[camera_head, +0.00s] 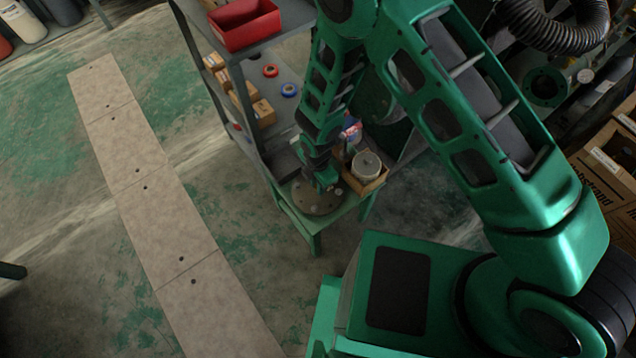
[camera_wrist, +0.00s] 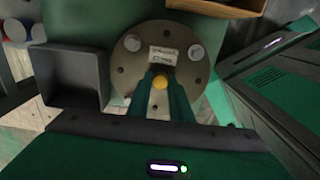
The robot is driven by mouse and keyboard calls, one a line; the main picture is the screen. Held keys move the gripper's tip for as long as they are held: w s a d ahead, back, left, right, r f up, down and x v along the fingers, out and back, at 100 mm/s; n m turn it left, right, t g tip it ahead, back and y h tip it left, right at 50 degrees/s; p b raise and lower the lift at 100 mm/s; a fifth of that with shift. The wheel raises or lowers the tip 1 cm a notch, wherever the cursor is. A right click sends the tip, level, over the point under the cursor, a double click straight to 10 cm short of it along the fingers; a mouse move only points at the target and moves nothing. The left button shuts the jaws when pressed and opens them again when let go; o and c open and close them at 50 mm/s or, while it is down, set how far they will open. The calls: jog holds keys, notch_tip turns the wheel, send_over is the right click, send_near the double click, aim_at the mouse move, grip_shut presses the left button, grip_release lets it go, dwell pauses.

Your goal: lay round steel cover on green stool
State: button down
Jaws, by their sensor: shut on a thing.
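The round steel cover (camera_head: 313,204) is a grey disc with holes around its rim, at the near left part of the green stool (camera_head: 344,208). In the wrist view the cover (camera_wrist: 132,72) shows a white label and a yellow knob in front of the green stool top (camera_wrist: 85,22). My gripper (camera_head: 323,186) reaches down onto the cover from above. In the wrist view my gripper (camera_wrist: 160,84) has its green fingers shut at the yellow knob, holding the cover. The cover looks flat at stool-top height; I cannot tell whether it touches the top.
A grey shelf (camera_head: 262,150) with small boxes and a red bin (camera_head: 245,24) stands close on the left. Brown cartons (camera_head: 605,165) are at the far right. Floor left of the shelf is open.

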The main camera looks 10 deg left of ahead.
jog(key=c, duration=1.6)
grip_release()
notch_tip(320, 180, up, 12)
